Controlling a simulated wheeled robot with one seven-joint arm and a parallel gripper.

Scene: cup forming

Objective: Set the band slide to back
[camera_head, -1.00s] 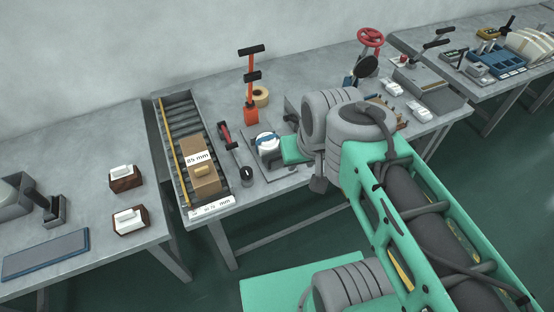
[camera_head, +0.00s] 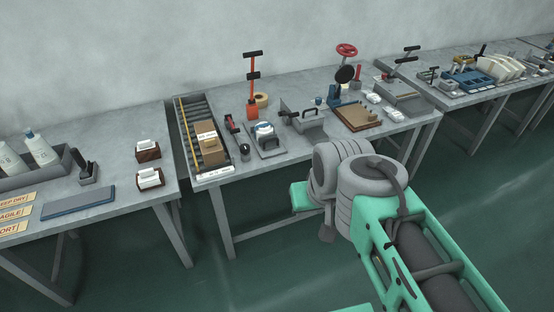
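I cannot tell for sure which part is the band slide, or how it is set. On the middle table, a small device with a red and black handle (camera_head: 230,124) stands beside a roller track (camera_head: 182,123). To its right is a flat plate with a round white-topped part (camera_head: 265,131), then a grey fixture with a black handle (camera_head: 312,113). My green and grey arm reaches in from the lower right, in front of the table's front edge and apart from these devices. No gripper fingers show.
A cardboard box (camera_head: 208,153) sits on the roller track. An orange upright tool (camera_head: 253,90) and a tape roll (camera_head: 262,100) stand behind. A brown board (camera_head: 359,117) lies to the right. The left table holds white bottles (camera_head: 41,148) and a blue-grey pad (camera_head: 78,199). Floor in front is open.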

